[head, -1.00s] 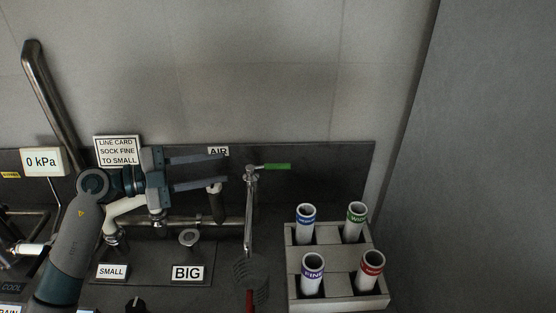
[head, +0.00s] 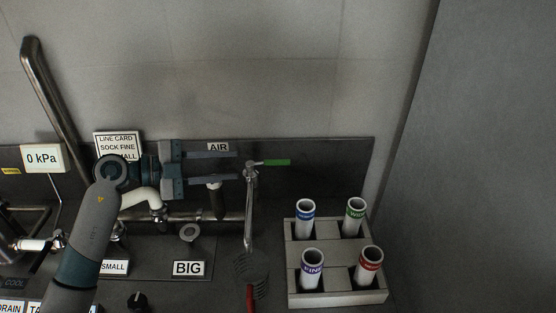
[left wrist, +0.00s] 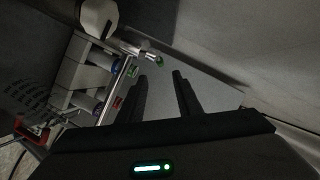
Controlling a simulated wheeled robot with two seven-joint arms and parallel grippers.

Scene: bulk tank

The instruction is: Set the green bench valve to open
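The green bench valve handle (head: 276,162) points right from the top of a thin upright metal pipe (head: 249,210) at the back of the bench. In the left wrist view a green tip (left wrist: 159,61) shows just beyond my fingertips. My left gripper (head: 240,165) is open and empty, with its fingers pointing right, one above the other in the head view. Its fingertips are close to the left of the valve body, short of the green handle. I cannot tell whether they touch. The left gripper also shows in the left wrist view (left wrist: 167,76). My right gripper is not in view.
A grey rack (head: 335,299) with several colour-banded tubes stands right of the pipe. A coil with a red handle (head: 250,298) is in front of the pipe. An AIR label (head: 218,146) and a dark hanging nozzle (head: 216,203) are near my fingers. The wall right of the handle is clear.

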